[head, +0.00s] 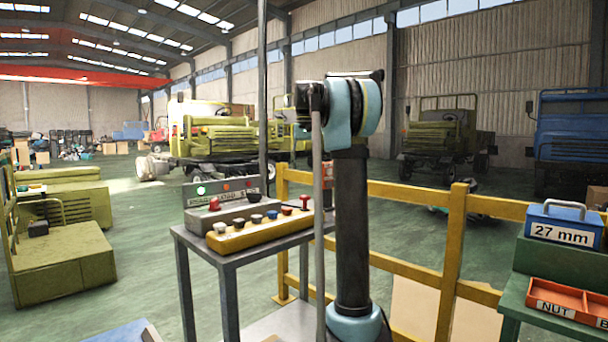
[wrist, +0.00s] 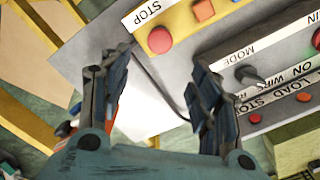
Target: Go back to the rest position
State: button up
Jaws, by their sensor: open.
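My gripper (wrist: 155,85) shows in the wrist view with its two dark fingers spread apart and nothing held between them. Beyond the fingers is the control stand, with a yellow button box (wrist: 185,45) marked STOP and a grey panel (wrist: 225,65) marked MODE. The fingers appear apart from the buttons, though the exact gap cannot be told. In the head view my arm stands upright in the middle, and the gripper cannot be made out there. The yellow button box (head: 245,238) lies on a grey metal table (head: 202,243).
A yellow railing (head: 455,250) runs behind my arm to the right. A green bench at the right holds a blue toolbox (head: 562,225) marked 27 mm and a red tray (head: 572,291). Green vehicle parts (head: 60,265) stand at the left; open floor lies beyond.

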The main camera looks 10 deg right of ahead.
jog(key=shift+r, duration=0.2)
jog(key=s+f+n+t, duration=0.1)
jog(key=s+f, duration=0.6)
jog(key=s, duration=0.6)
jog(key=s+f, duration=0.7)
jog(key=s, duration=0.5)
jog(key=s+f, duration=0.9)
jog(key=f, duration=0.3)
jog(key=s+f+n+t, duration=0.1)
jog(key=s+f, duration=0.9)
jog(key=f, duration=0.2)
jog(key=shift+s+f, duration=0.25)
